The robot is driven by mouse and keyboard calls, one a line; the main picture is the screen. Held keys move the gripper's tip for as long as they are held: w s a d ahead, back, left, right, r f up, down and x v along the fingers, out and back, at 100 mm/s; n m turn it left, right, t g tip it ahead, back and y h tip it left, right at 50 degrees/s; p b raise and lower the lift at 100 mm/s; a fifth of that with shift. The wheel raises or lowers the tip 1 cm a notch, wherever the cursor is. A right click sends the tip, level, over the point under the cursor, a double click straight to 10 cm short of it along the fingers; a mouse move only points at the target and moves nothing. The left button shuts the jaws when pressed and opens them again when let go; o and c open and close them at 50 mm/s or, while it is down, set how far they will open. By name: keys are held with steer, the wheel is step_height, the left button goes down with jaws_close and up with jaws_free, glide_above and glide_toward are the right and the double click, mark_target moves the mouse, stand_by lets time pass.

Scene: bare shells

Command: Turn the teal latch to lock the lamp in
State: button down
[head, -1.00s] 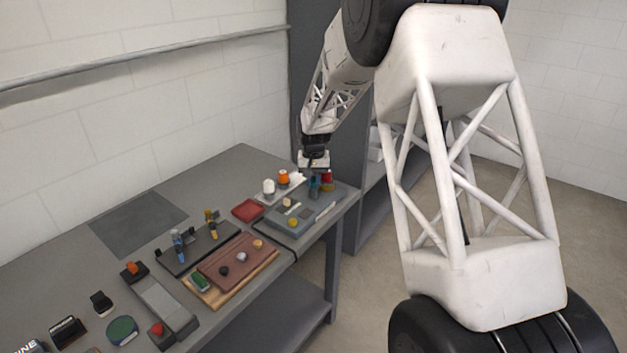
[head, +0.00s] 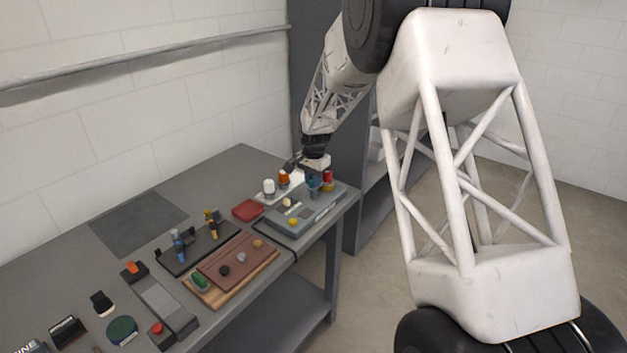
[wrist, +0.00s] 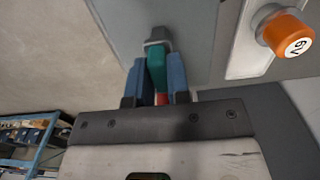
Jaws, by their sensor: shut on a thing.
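The teal latch (wrist: 157,66) shows in the wrist view between the two blue fingers of my gripper (wrist: 161,80). The fingers are closed against its sides. A grey piece caps the latch's far end. In the head view my gripper (head: 314,184) is low over the far right part of a grey panel (head: 275,221), and its fingers hide most of the latch there. A red lamp (head: 328,177) stands just right of the gripper in the head view. A bit of red (wrist: 162,98) also shows between the fingers in the wrist view. I cannot tell how the latch meets the lamp.
An orange-capped lamp (wrist: 288,36) marked "6V" sits on a pale plate near the gripper; a white one (head: 268,187) stands beside it in the head view. A red tray (head: 249,210), a black rack (head: 200,247) and a brown board (head: 238,263) lie nearer on the table.

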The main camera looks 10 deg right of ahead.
stand_by(0.3)
steer(key=c, duration=1.1)
jaws_free()
steer(key=shift+r, duration=0.15)
steer(key=shift+r, duration=3.8)
